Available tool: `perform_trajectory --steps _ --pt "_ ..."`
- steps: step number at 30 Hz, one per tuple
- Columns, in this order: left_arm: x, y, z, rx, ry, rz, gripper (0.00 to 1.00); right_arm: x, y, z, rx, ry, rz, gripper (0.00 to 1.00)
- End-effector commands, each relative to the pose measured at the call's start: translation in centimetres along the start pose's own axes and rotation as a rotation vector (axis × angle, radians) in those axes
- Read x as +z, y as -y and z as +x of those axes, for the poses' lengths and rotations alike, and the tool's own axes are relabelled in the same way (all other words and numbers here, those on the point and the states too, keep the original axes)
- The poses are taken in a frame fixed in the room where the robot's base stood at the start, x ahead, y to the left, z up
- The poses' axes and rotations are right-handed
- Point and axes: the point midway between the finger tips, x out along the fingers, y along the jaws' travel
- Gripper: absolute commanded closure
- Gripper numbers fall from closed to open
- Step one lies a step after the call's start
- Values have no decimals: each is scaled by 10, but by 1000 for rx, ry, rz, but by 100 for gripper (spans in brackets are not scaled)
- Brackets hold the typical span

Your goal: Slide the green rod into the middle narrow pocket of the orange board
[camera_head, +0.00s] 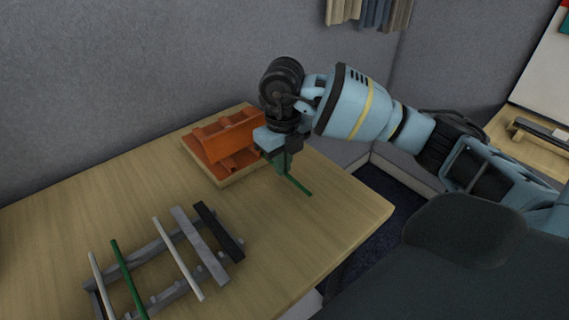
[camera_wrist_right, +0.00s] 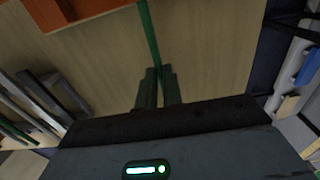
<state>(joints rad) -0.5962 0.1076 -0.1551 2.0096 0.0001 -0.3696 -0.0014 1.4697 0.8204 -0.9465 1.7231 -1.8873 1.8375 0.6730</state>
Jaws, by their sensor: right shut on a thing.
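My right gripper (camera_head: 284,165) is shut on a green rod (camera_head: 299,186), just to the right of the orange board. The rod points down and right in the head view, above the table's right part. In the right wrist view the rod (camera_wrist_right: 149,35) runs up from between the fingertips (camera_wrist_right: 158,72). The orange board (camera_head: 208,142) sits on a pale wooden base near the table's back edge, and my gripper hides its right end. Its pockets are partly visible. Its edge also shows in the right wrist view (camera_wrist_right: 85,9). My left gripper is not in view.
A grey rack (camera_head: 162,299) at the front left carries several bars: white, grey, black and another green rod (camera_head: 128,278). The wooden table (camera_head: 330,215) is bare between the rack and its right edge. A grey wall stands behind the table.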

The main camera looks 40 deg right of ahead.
Motion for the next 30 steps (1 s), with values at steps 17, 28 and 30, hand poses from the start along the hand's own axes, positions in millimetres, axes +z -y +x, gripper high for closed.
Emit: perform_trajectory --steps 17,28,30 --pt "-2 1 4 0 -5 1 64 12 0 0 0 -1 -1 100" --pt "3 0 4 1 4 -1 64 20 0 0 0 0 0 100" --pt "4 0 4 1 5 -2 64 22 0 0 0 0 0 100"
